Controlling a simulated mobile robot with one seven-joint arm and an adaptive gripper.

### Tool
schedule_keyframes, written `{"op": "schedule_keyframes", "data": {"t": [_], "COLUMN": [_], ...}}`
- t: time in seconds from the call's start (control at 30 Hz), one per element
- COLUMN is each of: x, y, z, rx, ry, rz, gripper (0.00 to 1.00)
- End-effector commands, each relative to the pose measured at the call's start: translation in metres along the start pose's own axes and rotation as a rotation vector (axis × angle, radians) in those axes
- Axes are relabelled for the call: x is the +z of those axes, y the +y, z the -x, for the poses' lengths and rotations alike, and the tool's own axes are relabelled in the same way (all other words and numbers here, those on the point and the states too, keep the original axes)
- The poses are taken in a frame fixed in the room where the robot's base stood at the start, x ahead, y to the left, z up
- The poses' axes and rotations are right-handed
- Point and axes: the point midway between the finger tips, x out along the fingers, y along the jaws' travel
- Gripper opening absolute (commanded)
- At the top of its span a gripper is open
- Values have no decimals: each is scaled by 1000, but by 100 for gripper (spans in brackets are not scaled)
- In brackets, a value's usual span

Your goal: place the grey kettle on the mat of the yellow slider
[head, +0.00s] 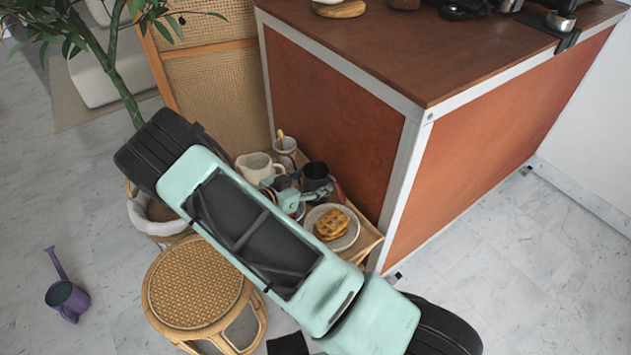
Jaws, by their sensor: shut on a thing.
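My mint-green arm crosses the middle of the head view, with a black joint at its upper left end. I cannot identify the grey kettle with certainty.
The low shelf (368,243) also bears a cream pitcher (257,167), a cup (285,152) and a plate of waffles (333,225). The brown counter (430,55) rises behind. A woven stool (195,285), a purple watering can (67,298) and a plant (113,65) stand left.

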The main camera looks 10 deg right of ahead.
Motion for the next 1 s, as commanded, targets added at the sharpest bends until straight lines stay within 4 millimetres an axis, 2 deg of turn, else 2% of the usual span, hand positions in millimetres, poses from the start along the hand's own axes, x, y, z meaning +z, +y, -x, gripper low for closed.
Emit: {"op": "schedule_keyframes", "data": {"t": [0.23, 0.27, 0.4, 0.83, 1.0], "x": [2, 3, 2, -2, -3], "y": [0, 0, 0, 0, -1], "z": [-2, -1, -1, 1, 26], "rx": [1, 0, 0, 0, -2], "ry": [2, -1, 0, 0, -1], "rz": [0, 1, 1, 1, 1], "gripper": [16, 58, 74, 74, 74]}}
